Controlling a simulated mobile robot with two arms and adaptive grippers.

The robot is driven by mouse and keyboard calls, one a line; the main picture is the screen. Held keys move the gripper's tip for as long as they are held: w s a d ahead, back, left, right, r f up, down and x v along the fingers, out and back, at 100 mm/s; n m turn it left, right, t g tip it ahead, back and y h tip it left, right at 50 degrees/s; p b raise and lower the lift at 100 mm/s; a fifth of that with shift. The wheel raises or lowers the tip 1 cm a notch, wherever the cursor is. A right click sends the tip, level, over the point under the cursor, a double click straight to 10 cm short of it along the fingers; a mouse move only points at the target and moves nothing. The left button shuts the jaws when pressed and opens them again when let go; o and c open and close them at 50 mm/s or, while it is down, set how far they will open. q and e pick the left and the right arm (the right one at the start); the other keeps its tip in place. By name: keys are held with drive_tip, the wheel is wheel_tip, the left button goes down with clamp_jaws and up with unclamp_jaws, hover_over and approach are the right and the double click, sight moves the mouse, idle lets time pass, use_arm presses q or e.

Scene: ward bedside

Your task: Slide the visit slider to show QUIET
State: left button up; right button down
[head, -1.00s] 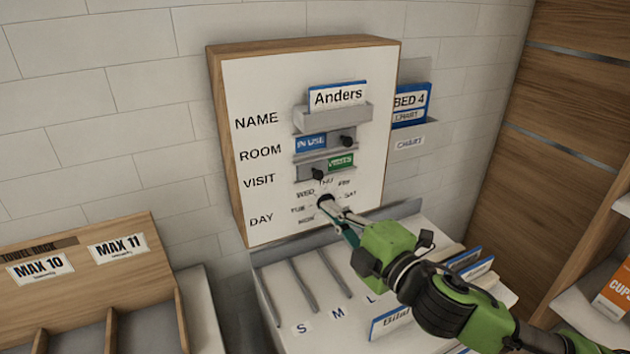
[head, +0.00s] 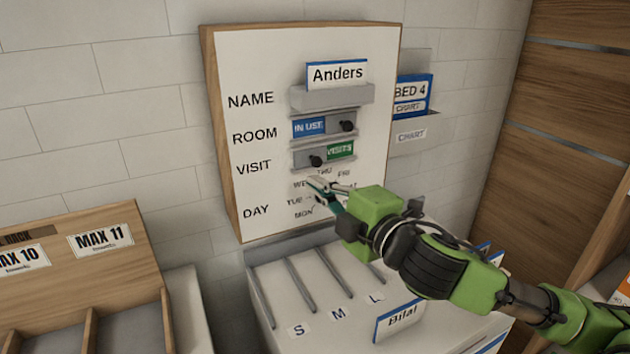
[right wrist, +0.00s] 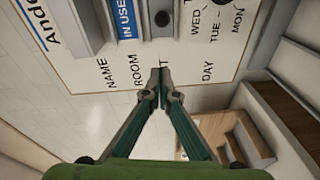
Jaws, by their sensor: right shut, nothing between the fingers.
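The visit slider (head: 322,156) is on the white board beside the word VISIT. Its black knob (head: 316,161) stands at the left end, and the green VISITS label (head: 340,150) shows at the right. No QUIET label is visible. My right gripper (head: 318,183) is shut and empty, with its tips just below the knob, in front of the day dial. In the right wrist view the shut fingertips (right wrist: 160,76) point towards the black knob (right wrist: 162,18), with a gap in the picture between them. My left gripper is out of view.
The room slider (head: 324,126) with a blue IN USE label sits directly above. A name holder (head: 332,98) is above that. The day dial labels surround my fingers. A slotted tray (head: 275,325) lies below the board, and a chart holder (head: 415,133) is at its right.

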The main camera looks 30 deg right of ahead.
sight(314, 160)
drive_tip(key=w+d+p, duration=0.1)
drive_tip(key=w+d, duration=0.2)
drive_tip(key=w, duration=0.4)
drive_tip(key=shift+w+d+f, duration=0.15)
drive_tip(key=shift+w+f, duration=0.1)
drive_tip(key=shift+f, duration=0.15)
